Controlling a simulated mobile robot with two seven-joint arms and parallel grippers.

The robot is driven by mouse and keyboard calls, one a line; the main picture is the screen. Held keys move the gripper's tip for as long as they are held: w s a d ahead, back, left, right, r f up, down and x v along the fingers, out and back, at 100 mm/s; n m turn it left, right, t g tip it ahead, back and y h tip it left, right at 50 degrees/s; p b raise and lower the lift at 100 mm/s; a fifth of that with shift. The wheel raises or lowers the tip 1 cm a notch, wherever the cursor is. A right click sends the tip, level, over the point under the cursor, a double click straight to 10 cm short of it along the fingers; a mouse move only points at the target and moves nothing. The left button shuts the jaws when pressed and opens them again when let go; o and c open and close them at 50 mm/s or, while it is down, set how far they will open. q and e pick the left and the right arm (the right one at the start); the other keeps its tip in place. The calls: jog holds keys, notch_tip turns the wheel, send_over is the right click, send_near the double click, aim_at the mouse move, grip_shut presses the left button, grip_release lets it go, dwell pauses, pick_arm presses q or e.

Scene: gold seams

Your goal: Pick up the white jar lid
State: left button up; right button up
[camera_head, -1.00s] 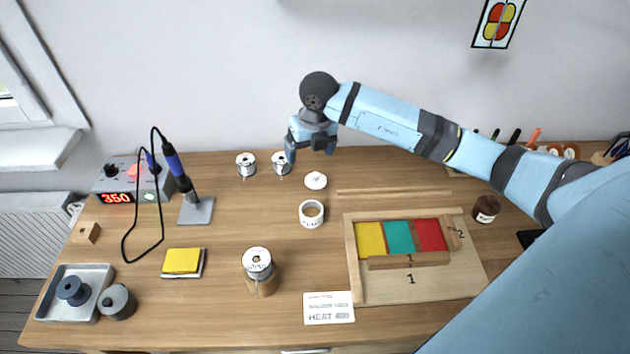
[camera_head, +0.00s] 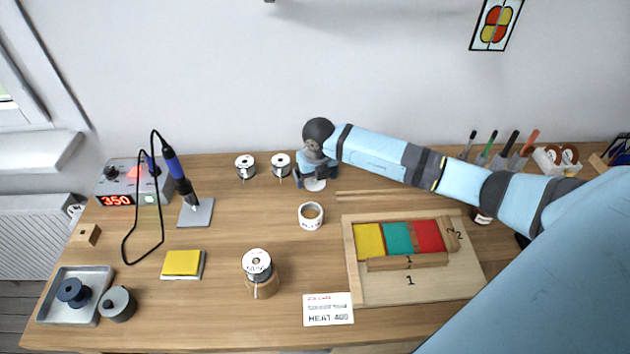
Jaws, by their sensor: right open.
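The white jar lid (camera_head: 314,185) lies on the table behind the open white jar (camera_head: 311,216). My right gripper (camera_head: 317,184) is down at the lid, open, with its fingers on either side of it. The gripper hides the lid's upper part, and I cannot tell whether the fingers touch it. My left gripper is not in view.
Two solder spools (camera_head: 280,165) stand just left of the gripper. A wooden board with coloured glass pieces (camera_head: 420,287) lies at the front right. A soldering station (camera_head: 131,185) and iron stand (camera_head: 196,213) are at the left. Wood strips (camera_head: 395,196) lie right of the lid.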

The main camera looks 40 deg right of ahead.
jog(key=shift+w+f, duration=0.15)
jog(key=shift+f, duration=0.45)
jog(key=c, duration=1)
jog(key=shift+r, duration=0.1)
